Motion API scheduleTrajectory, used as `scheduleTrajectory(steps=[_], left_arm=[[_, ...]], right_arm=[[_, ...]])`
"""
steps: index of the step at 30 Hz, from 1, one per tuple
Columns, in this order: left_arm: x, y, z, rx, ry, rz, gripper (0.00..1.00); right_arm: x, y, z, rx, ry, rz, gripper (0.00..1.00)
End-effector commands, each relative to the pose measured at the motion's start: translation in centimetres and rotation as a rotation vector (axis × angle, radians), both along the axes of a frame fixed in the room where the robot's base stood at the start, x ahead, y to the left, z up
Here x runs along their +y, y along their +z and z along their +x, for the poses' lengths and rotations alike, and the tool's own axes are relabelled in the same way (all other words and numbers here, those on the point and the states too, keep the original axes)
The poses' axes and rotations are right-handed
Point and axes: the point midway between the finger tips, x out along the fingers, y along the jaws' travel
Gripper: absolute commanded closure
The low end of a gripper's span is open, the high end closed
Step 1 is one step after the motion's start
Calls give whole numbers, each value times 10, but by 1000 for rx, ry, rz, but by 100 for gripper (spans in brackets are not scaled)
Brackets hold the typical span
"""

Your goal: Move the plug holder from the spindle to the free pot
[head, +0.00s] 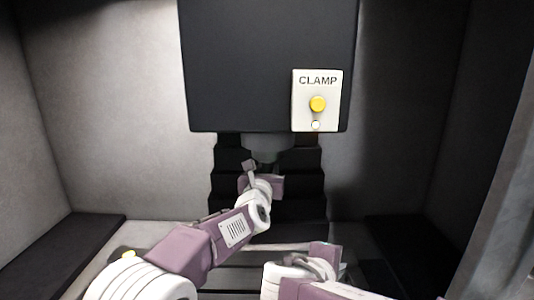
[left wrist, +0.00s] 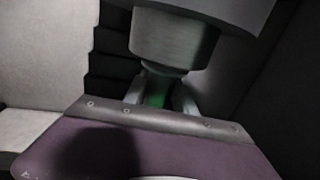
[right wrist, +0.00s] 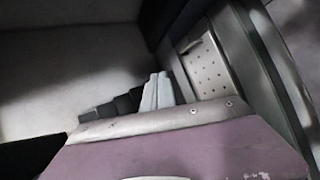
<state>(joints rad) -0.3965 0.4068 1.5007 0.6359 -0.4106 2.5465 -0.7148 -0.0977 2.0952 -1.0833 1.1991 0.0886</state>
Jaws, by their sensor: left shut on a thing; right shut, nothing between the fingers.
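The spindle (left wrist: 172,45) is a grey cylinder under the dark machine head; it also shows dimly in the head view (head: 265,156). My left gripper (left wrist: 158,97) is right below the spindle, its fingers on either side of a green piece (left wrist: 157,90), which appears to be the plug holder, and shut on it. The holder's upper end meets the spindle's underside or hides behind it; I cannot tell which. In the head view my left gripper (head: 263,184) hides the holder. My right gripper (right wrist: 158,92) is shut and empty, low at the front right. No pot is recognisable.
A black machine head (head: 250,60) hangs above, with a white CLAMP panel (head: 303,115) bearing a yellow button (head: 318,104) and a small pale lamp (head: 315,125). Dark stepped covers (head: 300,190) stand behind my left gripper. Grey walls close in the sides. A perforated panel (right wrist: 208,68) lies beyond my right fingers.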

Motion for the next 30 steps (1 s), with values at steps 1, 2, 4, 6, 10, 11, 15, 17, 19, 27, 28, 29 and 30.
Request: scheduleTrajectory(steps=[1, 2, 4, 6, 10, 11, 15, 17, 19, 27, 28, 29, 30], left_arm=[[0, 3, 0, -5, 1, -1, 100], [0, 3, 0, -5, 1, -1, 100], [0, 3, 0, -5, 1, -1, 100], [0, 3, 0, -5, 1, -1, 100], [0, 3, 0, -5, 1, -1, 100], [0, 3, 0, -5, 1, -1, 100], [0, 3, 0, -5, 1, -1, 100], [0, 3, 0, -5, 1, -1, 100], [0, 3, 0, -5, 1, -1, 100], [0, 2, 0, -5, 1, -1, 100], [0, 2, 0, -5, 1, -1, 100], [0, 2, 0, -5, 1, -1, 100], [0, 2, 0, -5, 1, -1, 100]], right_arm=[[-4, -10, -3, 27, -15, 18, 100], [-6, -17, -4, 43, -25, 31, 100], [-10, -32, -9, 82, -47, 63, 100], [-13, -47, -15, 120, -73, 101, 100], [-19, -73, -26, 181, -122, 170, 100], [-20, -79, -29, 196, -136, 187, 100], [-24, -100, -40, 242, -185, 253, 100], [-24, -106, -43, 256, -199, 274, 100], [-25, -111, -45, 265, -212, 291, 100], [-25, -114, -47, 273, -221, 304, 100], [-25, -114, -47, 273, -221, 304, 100], [-25, -114, -47, 273, -221, 304, 100], [-25, -114, -47, 273, -221, 304, 100]])
